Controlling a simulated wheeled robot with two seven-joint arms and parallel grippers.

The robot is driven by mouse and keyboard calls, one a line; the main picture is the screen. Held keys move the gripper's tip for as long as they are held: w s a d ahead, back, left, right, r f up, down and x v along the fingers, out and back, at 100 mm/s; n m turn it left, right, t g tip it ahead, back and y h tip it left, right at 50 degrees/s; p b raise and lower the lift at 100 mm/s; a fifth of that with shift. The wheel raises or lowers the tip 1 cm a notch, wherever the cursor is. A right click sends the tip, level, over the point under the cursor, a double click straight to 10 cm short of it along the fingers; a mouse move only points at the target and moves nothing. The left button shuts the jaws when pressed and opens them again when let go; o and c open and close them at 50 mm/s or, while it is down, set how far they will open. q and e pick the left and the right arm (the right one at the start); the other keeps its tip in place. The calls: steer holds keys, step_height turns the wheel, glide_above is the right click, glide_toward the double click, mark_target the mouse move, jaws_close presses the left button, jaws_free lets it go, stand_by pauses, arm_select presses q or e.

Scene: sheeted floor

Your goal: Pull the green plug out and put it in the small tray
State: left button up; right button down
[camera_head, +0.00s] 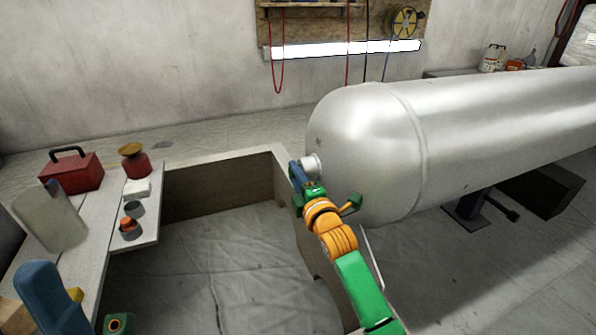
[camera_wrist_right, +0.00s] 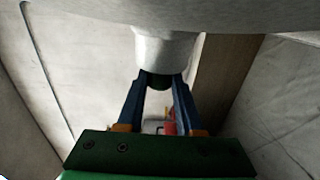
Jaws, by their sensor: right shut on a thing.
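The green plug (camera_wrist_right: 157,82) shows as a dark green piece at the mouth of the white nozzle (camera_wrist_right: 165,48) on the tank's end. My right gripper (camera_wrist_right: 158,88) is shut on it, with a blue finger on each side. In the head view my right gripper (camera_head: 299,172) reaches the nozzle (camera_head: 311,165), and the plug is hidden there. How far the plug sits in the nozzle cannot be told. I cannot clearly pick out the small tray. Part of what looks like my left gripper (camera_head: 50,300) shows at the lower left; its opening cannot be judged.
The large silver tank (camera_head: 370,150) fills the right. A pale bench (camera_head: 90,225) at left holds a red toolbox (camera_head: 72,171), a red can (camera_head: 134,163), a white block (camera_head: 137,188), a grey cup (camera_head: 134,208) and an orange item (camera_head: 128,224). Sheeted floor (camera_head: 225,265) lies open between.

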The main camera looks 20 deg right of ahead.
steer(key=shift+a, duration=0.1)
steer(key=shift+a, duration=2.4)
steer(key=shift+a, duration=0.1)
steer(key=shift+s+a, duration=0.15)
steer(key=shift+a, duration=1.75)
